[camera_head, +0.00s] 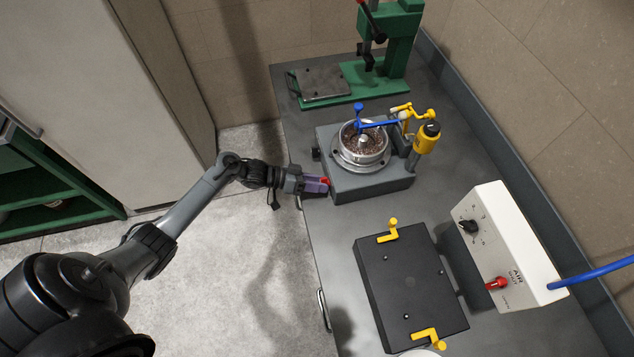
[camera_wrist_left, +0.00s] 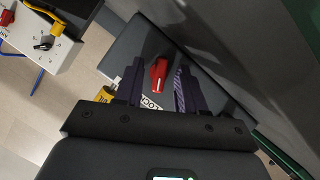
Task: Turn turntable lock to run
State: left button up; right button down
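The turntable is a grey box (camera_head: 372,190) with a round metal dish on top, standing on the grey bench. A small red lock knob (camera_head: 325,181) shows at its near-left side. In the left wrist view the red knob (camera_wrist_left: 158,75) stands out from a dark face, with a partly covered label (camera_wrist_left: 152,102) beside it. My left gripper (camera_head: 320,185) is at the knob, with purple fingers. In the left wrist view its fingers (camera_wrist_left: 159,85) are apart, one on each side of the knob, with gaps showing. Contact is not visible. My right gripper is out of view.
A yellow cylinder (camera_head: 427,137) and a blue arm (camera_head: 378,124) are at the turntable. A green press (camera_head: 395,45) stands behind. A black plate with yellow handles (camera_head: 410,285) and a white control box (camera_head: 505,250) are nearer. Open floor lies left of the bench.

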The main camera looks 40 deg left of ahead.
pick_arm(q)
grip_shut()
jog(key=shift+r, duration=0.15)
jog(key=shift+r+m+y+p, duration=0.1)
jog(key=shift+m+y+p, duration=0.4)
jog(key=shift+m+p, duration=0.3)
jog(key=shift+s+d+m+t+y+p, duration=0.1)
jog(key=shift+m+t+y+p, duration=0.45)
jog(key=shift+m+p, duration=0.2)
jog(key=shift+m+t+y+p, duration=0.45)
jog(key=shift+m+y, duration=0.2)
jog(key=shift+m, duration=0.5)
jog(key=shift+d+m+t+y, duration=0.15)
jog(key=shift+m+t+y, duration=0.5)
jog(key=shift+m, duration=0.65)
